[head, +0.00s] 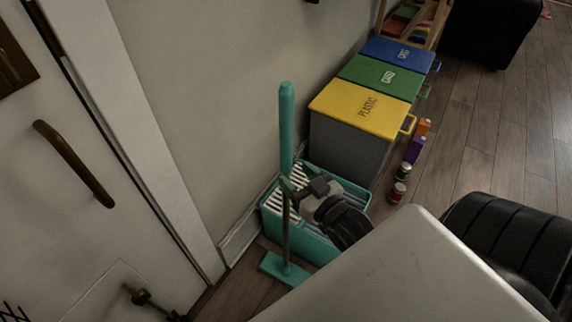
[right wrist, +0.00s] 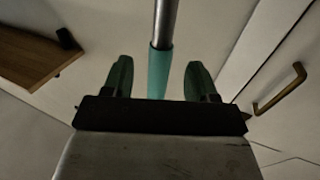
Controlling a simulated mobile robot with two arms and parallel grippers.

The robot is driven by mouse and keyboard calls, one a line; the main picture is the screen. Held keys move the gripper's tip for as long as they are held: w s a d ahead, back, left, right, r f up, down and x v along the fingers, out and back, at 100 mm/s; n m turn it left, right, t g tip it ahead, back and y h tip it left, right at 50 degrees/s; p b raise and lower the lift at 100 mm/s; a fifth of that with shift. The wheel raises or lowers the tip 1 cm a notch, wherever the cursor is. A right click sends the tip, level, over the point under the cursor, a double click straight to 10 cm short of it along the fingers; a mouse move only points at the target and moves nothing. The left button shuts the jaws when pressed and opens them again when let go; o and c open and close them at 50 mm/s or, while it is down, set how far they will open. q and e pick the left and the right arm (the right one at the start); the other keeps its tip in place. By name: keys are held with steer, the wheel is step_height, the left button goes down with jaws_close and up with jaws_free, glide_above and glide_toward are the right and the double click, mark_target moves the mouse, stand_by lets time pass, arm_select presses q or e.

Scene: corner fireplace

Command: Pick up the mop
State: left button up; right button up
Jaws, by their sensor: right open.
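The mop (head: 286,125) stands upright near the wall, with a teal upper grip, a grey shaft and a flat teal head on the floor. My right gripper (head: 289,187) is at the mop's shaft, just below the teal grip, in front of a teal bucket (head: 322,254). In the right wrist view the mop (right wrist: 165,22) runs between the two green fingertips of my right gripper (right wrist: 158,72). The fingers are open, with a visible gap on each side of the mop. My left gripper is not in view.
Yellow (head: 365,108), green (head: 382,76) and blue (head: 398,53) lidded bins line the wall. Cans (head: 398,192) and small cartons (head: 416,148) stand beside them on the floor. A white door with a handle (head: 73,162) is at left. Wooden floor (head: 490,130) is clear at right.

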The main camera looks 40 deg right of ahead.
mark_target(290, 169)
steer(key=w, duration=0.5)
steer(key=shift+w+a+r, duration=0.1)
steer(key=shift+w+r, duration=0.1)
steer(key=shift+w, duration=0.4)
steer(key=c, duration=0.7)
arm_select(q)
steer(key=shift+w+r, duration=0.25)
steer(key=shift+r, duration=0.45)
arm_select(e)
steer(key=shift+r, duration=0.1)
jaws_close()
